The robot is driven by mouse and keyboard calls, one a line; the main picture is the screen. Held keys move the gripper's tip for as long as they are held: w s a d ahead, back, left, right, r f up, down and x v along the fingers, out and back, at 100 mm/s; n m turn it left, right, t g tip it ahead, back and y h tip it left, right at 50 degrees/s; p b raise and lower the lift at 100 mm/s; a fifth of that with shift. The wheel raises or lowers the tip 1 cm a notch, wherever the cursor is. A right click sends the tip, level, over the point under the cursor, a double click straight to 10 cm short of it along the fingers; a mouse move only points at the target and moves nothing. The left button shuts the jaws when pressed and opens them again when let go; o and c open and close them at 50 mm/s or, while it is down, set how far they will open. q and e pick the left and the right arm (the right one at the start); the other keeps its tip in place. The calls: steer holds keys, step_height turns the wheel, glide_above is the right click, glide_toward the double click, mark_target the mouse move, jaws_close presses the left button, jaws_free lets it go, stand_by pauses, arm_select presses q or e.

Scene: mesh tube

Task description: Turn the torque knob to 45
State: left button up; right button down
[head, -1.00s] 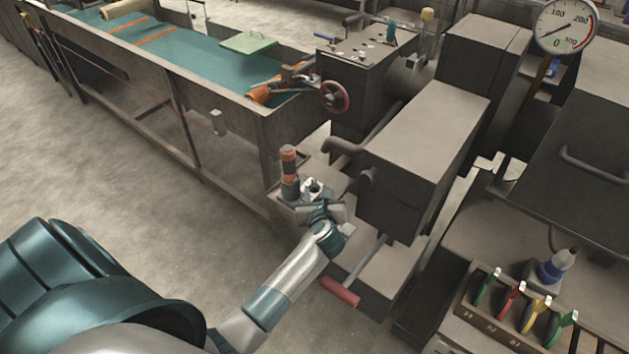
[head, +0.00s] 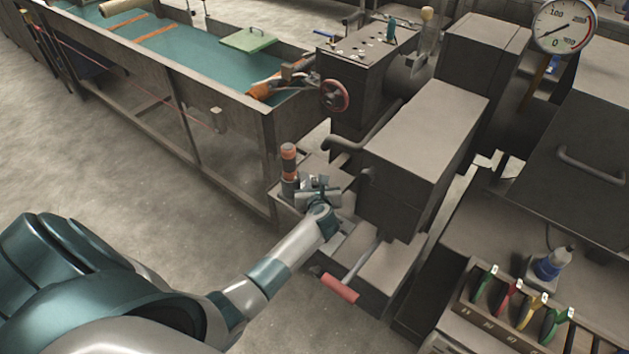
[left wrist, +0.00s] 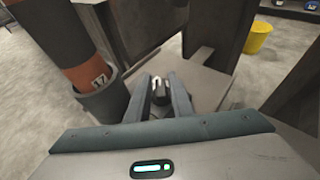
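In the left wrist view a small dark round part with a white mark (left wrist: 159,87), which looks like the torque knob, sits on a grey block (left wrist: 205,85). My left gripper (left wrist: 159,98) is open, with one finger on each side of this part. I cannot tell whether the fingers touch it. In the head view my left gripper (head: 318,184) is over the grey ledge, just right of the orange and black cylinder (head: 289,160), and hides the knob. No scale reading on the knob is legible. My right gripper is in neither view.
The cylinder stands upright in a grey cup (left wrist: 99,104), close to my left gripper. A large grey housing (head: 420,150) rises to the right. A red-handled lever (head: 340,288) is in front. A dial gauge (head: 564,25) hangs at upper right. The floor at left is clear.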

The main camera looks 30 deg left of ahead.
arm_select(q)
jaws_close()
steer(key=shift+s+a+r+m+t+h+p, duration=0.1)
steer(key=shift+r+m+t+h+p, duration=0.15)
steer(key=shift+m+h+p, duration=0.65)
steer(key=shift+f+m+t+h+p, duration=0.2)
steer(key=shift+m+t+h+p, duration=0.25)
steer(key=shift+p, duration=0.35)
steer(key=shift+o, duration=2.1)
jaws_free()
steer(key=shift+f, duration=0.1)
